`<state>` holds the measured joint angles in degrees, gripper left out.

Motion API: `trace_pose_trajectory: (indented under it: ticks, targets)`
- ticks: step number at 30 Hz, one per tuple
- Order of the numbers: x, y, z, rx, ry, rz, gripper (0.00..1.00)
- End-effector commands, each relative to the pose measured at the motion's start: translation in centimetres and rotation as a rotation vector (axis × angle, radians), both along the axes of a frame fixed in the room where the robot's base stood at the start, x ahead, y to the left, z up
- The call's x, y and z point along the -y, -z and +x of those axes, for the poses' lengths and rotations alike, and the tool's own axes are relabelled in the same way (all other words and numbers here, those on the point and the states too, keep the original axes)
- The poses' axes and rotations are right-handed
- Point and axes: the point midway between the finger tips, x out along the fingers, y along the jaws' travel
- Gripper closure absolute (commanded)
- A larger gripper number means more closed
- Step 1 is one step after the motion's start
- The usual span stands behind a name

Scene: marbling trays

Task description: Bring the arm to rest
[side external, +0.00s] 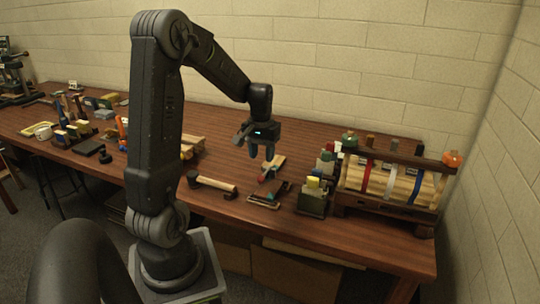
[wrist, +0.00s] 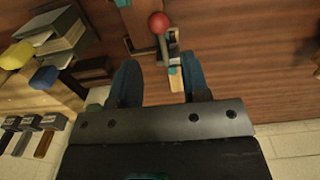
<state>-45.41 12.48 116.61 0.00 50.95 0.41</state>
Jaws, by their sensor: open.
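My gripper (side external: 261,146) hangs from the arm above the middle of the wooden table (side external: 320,128), pointing down. In the wrist view its two blue-grey fingers (wrist: 160,82) stand apart with nothing held between them. Below and beyond the fingertips is a small wooden piece with a red ball (wrist: 159,22) and a blue part. In the side view a wooden piece with red and blue parts (side external: 268,170) lies on the table under the gripper, and a gap shows between them.
A wooden-handled roller (side external: 213,183) lies at the table's front. More tools and boxes crowd the left end. The table's back strip right of centre is clear.

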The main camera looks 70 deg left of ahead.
Motion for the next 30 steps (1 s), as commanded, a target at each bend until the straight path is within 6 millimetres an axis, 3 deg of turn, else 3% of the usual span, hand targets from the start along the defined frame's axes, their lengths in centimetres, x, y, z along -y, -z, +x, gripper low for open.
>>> trace_pose_trajectory:
  ticks: [11,14,17,22,27,30]
  targets:
    - [0.1,-0.5,0.0,0.001,0.002,0.001,0.57]
    - [1.2,-1.3,0.3,0.014,0.029,0.014,0.57]
    - [4.1,-3.2,0.9,0.049,0.100,0.045,0.57]
    - [12.0,-7.3,0.5,0.151,0.294,0.112,0.57]
    - [19.5,-10.2,-2.2,0.270,0.492,0.163,0.57]
    - [22.8,-11.1,-4.3,0.341,0.598,0.179,0.57]
